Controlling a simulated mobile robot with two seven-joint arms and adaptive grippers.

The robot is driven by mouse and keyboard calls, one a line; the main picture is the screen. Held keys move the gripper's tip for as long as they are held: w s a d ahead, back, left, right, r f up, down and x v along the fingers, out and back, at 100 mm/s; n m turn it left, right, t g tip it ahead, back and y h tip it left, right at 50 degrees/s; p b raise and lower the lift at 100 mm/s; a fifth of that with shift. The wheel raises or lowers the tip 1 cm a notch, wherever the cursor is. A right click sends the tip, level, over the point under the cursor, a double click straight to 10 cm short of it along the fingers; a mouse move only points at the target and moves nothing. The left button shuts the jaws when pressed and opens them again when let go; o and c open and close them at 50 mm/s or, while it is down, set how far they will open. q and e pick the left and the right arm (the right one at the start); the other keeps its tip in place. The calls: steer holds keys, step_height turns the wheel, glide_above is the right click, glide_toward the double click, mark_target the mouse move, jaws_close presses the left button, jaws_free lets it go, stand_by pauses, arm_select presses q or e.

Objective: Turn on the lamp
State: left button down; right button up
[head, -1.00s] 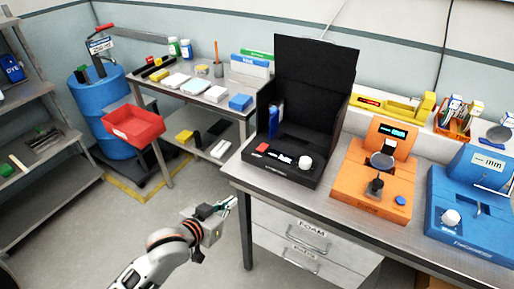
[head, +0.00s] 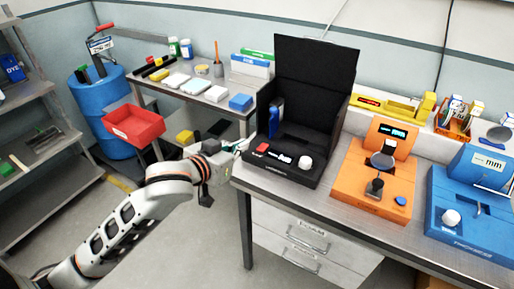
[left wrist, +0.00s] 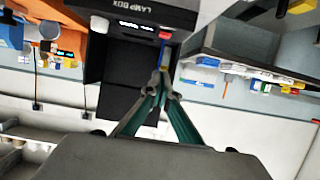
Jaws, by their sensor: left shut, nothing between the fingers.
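The black lamp box (head: 292,171) stands on the bench with its tall lid raised. Its front panel has a red button (head: 263,147) at the left and a white knob (head: 305,162) at the right. A blue item (head: 277,118) stands inside. My left gripper (head: 239,146) is shut and empty, just left of the box, apart from the red button. In the left wrist view the closed fingertips (left wrist: 161,72) point toward the box, whose panel shows the "LAMP BOX" label (left wrist: 157,8) and red button (left wrist: 165,34). My right gripper is not in view.
An orange device (head: 372,190) and a blue device (head: 470,225) stand right of the box. A back table (head: 160,88) with small goods and a red bin (head: 133,125) are to the left. The bench edge lies under my left gripper's right side.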

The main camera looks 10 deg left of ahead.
arm_select(q)
glide_above(257, 156)
steer(key=f, duration=0.3)
steer(key=shift+w+f, duration=0.25)
steer(key=shift+w, duration=0.1)
step_height(257, 156, down, 3)
steer(key=shift+s+r, duration=0.15)
steer(key=shift+s+f, duration=0.1)
steer(key=shift+f, duration=0.6)
